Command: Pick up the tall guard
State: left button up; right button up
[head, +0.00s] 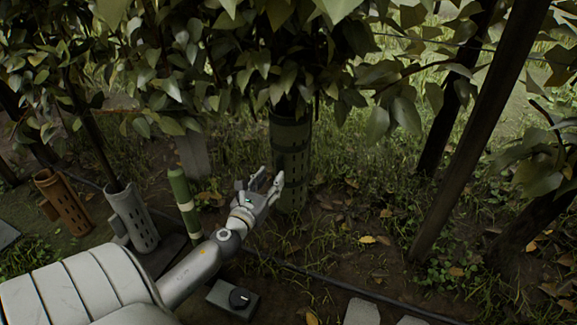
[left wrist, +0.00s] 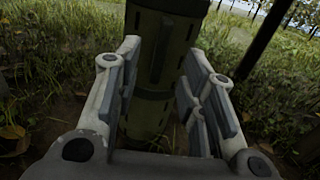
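A tall dark green guard (head: 291,155) with slots stands upright around the base of a trunk, its top under the leaves. In the left wrist view the green guard (left wrist: 150,112) shows between and beyond my fingers, with a raised upright strip on its front. My left gripper (head: 266,184) is open, just left of and in front of the guard's lower half. Its fingers are spread with nothing gripped; I cannot tell whether they touch the guard. My right gripper is not in view.
A brown guard (head: 66,205), a grey guard (head: 134,222) and a slim green banded tube (head: 184,205) stand at left. A dark leaning post (head: 480,130) stands right. Leaves hang low.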

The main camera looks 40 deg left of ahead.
aim_at(278, 170)
pick_arm(q)
jog(key=b+x, duration=0.2)
jog(key=x, duration=0.1)
jog(key=b+x, duration=0.1)
jog(key=x, duration=0.1)
jog(key=shift+w+f, duration=0.15)
jog(key=shift+f, duration=0.15)
jog(key=shift+w+a+r, duration=0.1)
jog(key=shift+w, duration=0.2)
grip_shut()
